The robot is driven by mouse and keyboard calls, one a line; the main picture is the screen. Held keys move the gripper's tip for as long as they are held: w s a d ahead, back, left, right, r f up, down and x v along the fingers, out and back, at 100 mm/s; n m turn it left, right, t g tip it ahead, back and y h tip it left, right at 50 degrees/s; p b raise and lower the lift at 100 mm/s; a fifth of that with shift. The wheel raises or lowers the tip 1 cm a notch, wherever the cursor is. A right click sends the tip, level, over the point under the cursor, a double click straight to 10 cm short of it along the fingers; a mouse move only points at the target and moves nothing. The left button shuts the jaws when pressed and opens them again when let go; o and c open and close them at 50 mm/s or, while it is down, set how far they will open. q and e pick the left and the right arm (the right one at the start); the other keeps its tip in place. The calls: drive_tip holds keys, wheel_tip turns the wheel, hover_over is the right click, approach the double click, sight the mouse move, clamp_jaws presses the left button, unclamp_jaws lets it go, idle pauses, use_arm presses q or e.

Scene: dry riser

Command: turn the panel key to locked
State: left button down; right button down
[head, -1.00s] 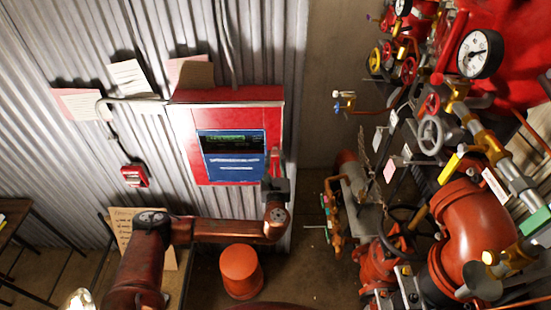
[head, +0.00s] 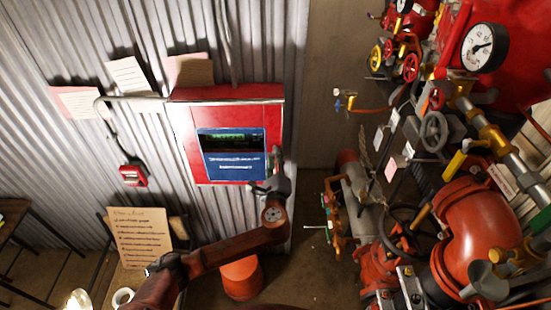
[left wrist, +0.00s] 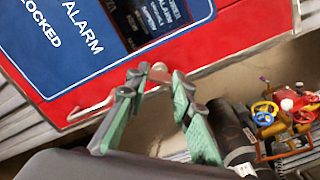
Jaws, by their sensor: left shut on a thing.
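The red alarm panel (head: 183,130) hangs on the corrugated wall, with a dark screen and a blue label (head: 235,166) on its front. In the left wrist view the panel's red face (left wrist: 225,42) fills the upper part, and the label shows "ALARM" and "LOCKED". My left gripper (head: 276,160) is at the panel's lower right edge. In the left wrist view its green-padded fingers (left wrist: 157,80) close around a small greyish key (left wrist: 158,70) at the panel's face. My right gripper is not in view.
Red pipes and valves (head: 470,225) crowd the right side. An orange bucket (head: 241,280) stands on the floor below the panel, partly behind my left arm. A small red call point (head: 133,176) is on the wall at left, above a note board (head: 140,240).

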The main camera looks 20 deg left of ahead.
use_arm(q)
drive_tip(key=shift+f+n+b, duration=0.1)
drive_tip(key=shift+n+b, duration=1.2)
drive_tip(key=shift+n, duration=2.8)
drive_tip(key=c, duration=1.7)
unclamp_jaws()
drive_tip(key=v, duration=1.2)
